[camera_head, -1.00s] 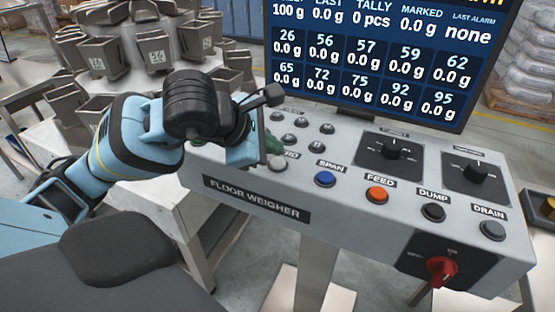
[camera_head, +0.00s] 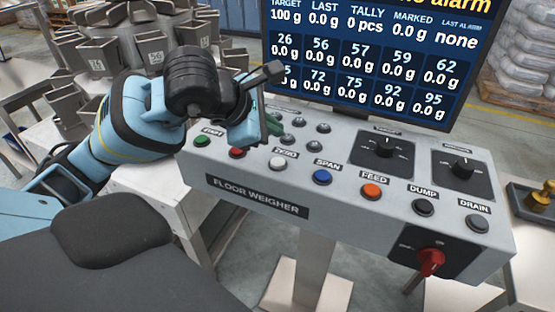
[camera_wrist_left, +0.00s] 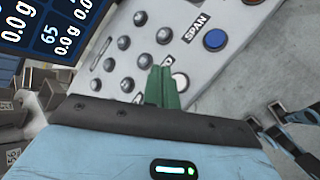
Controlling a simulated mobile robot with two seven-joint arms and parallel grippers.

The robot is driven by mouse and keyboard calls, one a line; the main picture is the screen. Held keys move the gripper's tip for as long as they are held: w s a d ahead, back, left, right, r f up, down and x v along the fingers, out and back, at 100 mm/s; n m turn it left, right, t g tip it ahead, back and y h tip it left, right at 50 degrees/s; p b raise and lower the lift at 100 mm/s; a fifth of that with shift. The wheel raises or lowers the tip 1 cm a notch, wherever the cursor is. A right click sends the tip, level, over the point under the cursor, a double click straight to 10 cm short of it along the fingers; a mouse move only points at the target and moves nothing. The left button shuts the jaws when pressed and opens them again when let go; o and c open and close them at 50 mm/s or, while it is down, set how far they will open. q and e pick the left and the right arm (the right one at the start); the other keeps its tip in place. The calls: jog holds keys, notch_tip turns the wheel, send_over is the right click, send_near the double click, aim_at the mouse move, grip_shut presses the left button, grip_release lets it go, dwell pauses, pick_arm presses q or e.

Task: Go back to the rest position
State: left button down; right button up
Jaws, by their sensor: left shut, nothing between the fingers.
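My left gripper (camera_head: 272,124) is raised over the left part of the grey floor weigher panel (camera_head: 225,178). In the left wrist view its green fingertips (camera_wrist_left: 161,88) are together with nothing between them. They appear in front of the small dark buttons and the white zero button (camera_wrist_left: 180,82); whether they touch the panel I cannot tell. My right gripper is in neither view.
The display screen (camera_head: 366,82) stands behind the panel. The panel carries the blue span button (camera_head: 322,177), orange feed button (camera_head: 371,191) and red rotary switch (camera_head: 431,262). Metal weigh buckets (camera_head: 154,52) stand at the back left. Stacked sacks (camera_head: 520,62) are at the back right.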

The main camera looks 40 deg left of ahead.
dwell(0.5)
